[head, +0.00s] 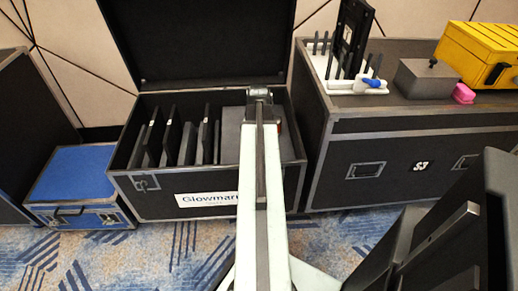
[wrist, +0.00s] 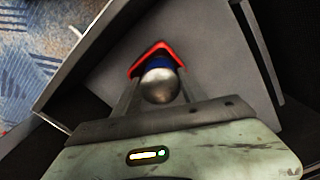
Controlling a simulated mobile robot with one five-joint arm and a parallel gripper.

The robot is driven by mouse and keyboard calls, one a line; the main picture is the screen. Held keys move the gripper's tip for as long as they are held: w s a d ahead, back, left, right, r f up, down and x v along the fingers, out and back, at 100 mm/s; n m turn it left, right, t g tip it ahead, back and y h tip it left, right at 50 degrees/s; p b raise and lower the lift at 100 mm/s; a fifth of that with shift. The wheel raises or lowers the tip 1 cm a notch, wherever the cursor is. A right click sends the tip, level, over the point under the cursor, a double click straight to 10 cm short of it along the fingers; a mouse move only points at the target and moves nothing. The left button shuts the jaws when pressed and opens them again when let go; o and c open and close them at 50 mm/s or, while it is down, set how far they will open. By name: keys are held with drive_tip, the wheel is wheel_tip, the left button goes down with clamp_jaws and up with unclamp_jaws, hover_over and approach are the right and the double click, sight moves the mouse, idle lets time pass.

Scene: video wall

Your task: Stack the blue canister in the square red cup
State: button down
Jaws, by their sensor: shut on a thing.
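My gripper (wrist: 158,80) is shut on the blue canister (wrist: 160,88) in the wrist view. The canister shows a round silver end towards the camera and a blue band beyond it. The square red cup (wrist: 153,45) shows as a red angled rim just past the canister, partly hidden by it. The canister overlaps the cup's opening in this view; I cannot tell how deep it is or whether they touch. In the head view my arm hides the gripper and canister, and a small dark red patch (head: 280,127) shows beside it, perhaps the cup.
The open black case (head: 180,207) holds several upright dark panels (head: 170,135) left of my arm and a grey surface (wrist: 205,60) under the cup. Its lid stands open behind. A second case (head: 400,160) stands right; a blue case (head: 75,175) stands left.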

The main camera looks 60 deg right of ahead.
drive_tip(key=shift+f+b, duration=0.35)
drive_tip(key=shift+b, duration=0.2)
drive_tip(key=shift+s+a+f, duration=0.1)
drive_tip(key=c, duration=0.6)
unclamp_jaws()
drive_tip(key=shift+s+a, duration=0.1)
drive_tip(key=shift+c, duration=0.2)
wheel_tip(320, 180, up, 13)
drive_tip(key=p, duration=1.3)
drive_tip(key=shift+w+d, duration=0.2)
